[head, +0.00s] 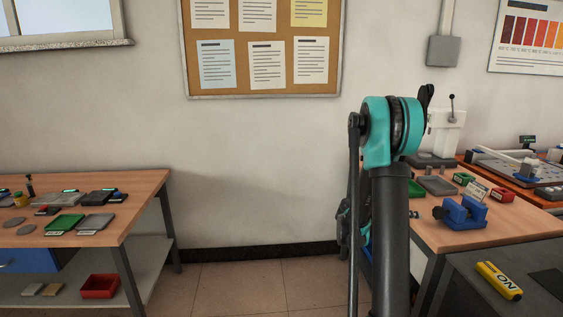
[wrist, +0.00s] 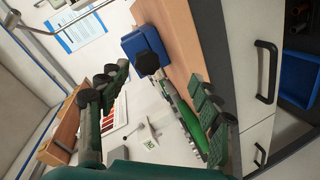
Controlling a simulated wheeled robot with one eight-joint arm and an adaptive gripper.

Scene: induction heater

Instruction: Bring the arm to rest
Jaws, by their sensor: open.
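My arm (head: 390,230) stands upright right of centre in the head view, with a teal joint at its top and a thinner dark link hanging down along its left side. My gripper (wrist: 157,85) shows in the wrist view with its green padded fingers spread wide apart. Nothing is held between them. In the head view the gripper is mostly hidden behind the arm, so its exact place there is unclear.
A wooden bench (head: 428,236) at right bears a blue vise (head: 465,212); the vise seems to show in the wrist view (wrist: 138,42). A yellow ON-marked object (head: 499,280) lies nearer. A table (head: 135,195) with small items stands left. Floor between is clear.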

